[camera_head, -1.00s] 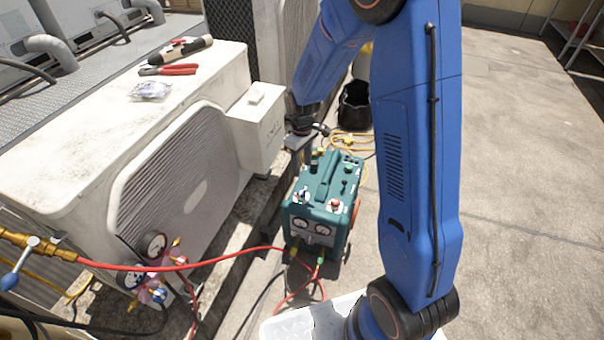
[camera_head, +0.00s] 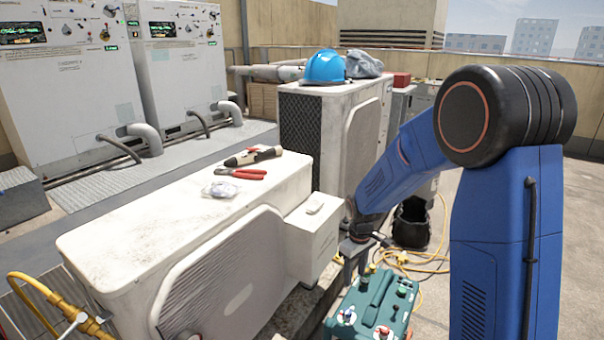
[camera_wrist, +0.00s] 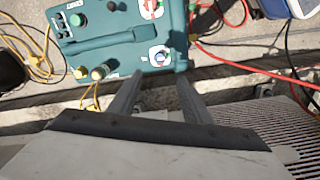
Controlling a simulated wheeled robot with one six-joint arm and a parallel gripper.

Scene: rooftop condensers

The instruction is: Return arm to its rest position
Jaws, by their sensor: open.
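My gripper (camera_head: 350,262) hangs at the end of my blue arm, beside the front condenser unit and next to the teal recovery machine (camera_head: 372,308). In the wrist view its two fingers (camera_wrist: 157,84) are apart with nothing held between them. Their tips reach toward the near edge of the teal machine (camera_wrist: 112,52), with its round knobs and colored caps. I cannot tell whether they touch it.
The front condenser (camera_head: 150,225) carries red-handled pliers (camera_head: 242,173), a dark-and-tan tool and a small clear bag. A blue hard hat (camera_head: 325,67) sits on the rear condenser. A black bucket (camera_head: 411,225) and yellow hose lie behind the machine. Red hose crosses the wrist view.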

